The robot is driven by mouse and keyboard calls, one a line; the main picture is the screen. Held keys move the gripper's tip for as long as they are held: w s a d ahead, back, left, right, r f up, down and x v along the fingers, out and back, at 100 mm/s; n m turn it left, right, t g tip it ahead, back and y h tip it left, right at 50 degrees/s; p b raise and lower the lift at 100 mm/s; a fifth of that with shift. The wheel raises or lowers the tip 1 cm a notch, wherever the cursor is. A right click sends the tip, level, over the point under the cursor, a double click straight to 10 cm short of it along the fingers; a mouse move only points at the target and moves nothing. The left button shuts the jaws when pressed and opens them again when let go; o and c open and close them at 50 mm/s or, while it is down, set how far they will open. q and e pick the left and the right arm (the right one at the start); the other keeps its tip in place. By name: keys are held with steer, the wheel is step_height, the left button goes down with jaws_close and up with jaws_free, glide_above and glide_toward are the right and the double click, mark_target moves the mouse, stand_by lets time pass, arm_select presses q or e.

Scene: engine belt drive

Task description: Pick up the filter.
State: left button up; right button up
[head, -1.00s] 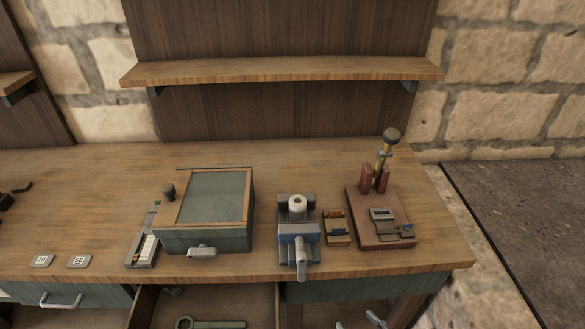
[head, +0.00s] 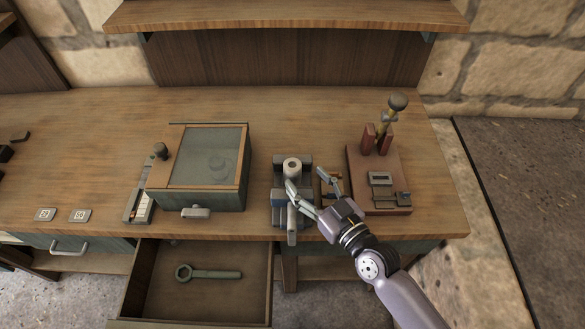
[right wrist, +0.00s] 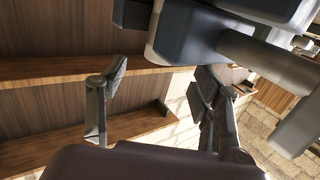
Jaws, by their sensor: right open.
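A white cylinder with a dark hole in its top (head: 292,164), which looks like the filter, stands upright in the grey and blue vise (head: 278,190) on the workbench. My right gripper (head: 309,183) is open, with its fingers spread in front of the vise and a little to its right. One finger overlaps the vise in the head view; I cannot tell whether they touch. In the right wrist view my open gripper (right wrist: 158,82) shows empty, with the blue-grey vise (right wrist: 190,38) close by. The white cylinder is not clearly visible there. My left gripper is out of view.
A glass-topped box (head: 205,172) stands left of the vise. A red-brown stand with a lever (head: 360,160) is on the right, and a small wooden block (head: 323,186) is partly behind my gripper. An open drawer (head: 250,300) holds a wrench (head: 208,273). A shelf (head: 285,17) hangs behind.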

mark_target(298, 171)
steer(key=shift+w+a, duration=0.35)
steer(key=shift+w, duration=0.05)
steer(key=p+x, duration=0.1)
steer(key=x, duration=0.4)
steer(key=shift+r, duration=0.1)
steer(key=shift+w+a, duration=0.2)
steer(key=shift+w, duration=0.15)
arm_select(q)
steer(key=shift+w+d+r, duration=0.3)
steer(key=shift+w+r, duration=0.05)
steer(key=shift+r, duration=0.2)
arm_select(e)
steer(key=shift+s, duration=0.1)
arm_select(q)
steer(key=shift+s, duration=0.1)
arm_select(e)
steer(key=shift+c, duration=0.5)
steer(key=shift+c, duration=0.7)
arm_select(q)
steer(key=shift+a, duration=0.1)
arm_select(e)
steer(key=c, duration=1.1)
steer(key=shift+c, duration=0.2)
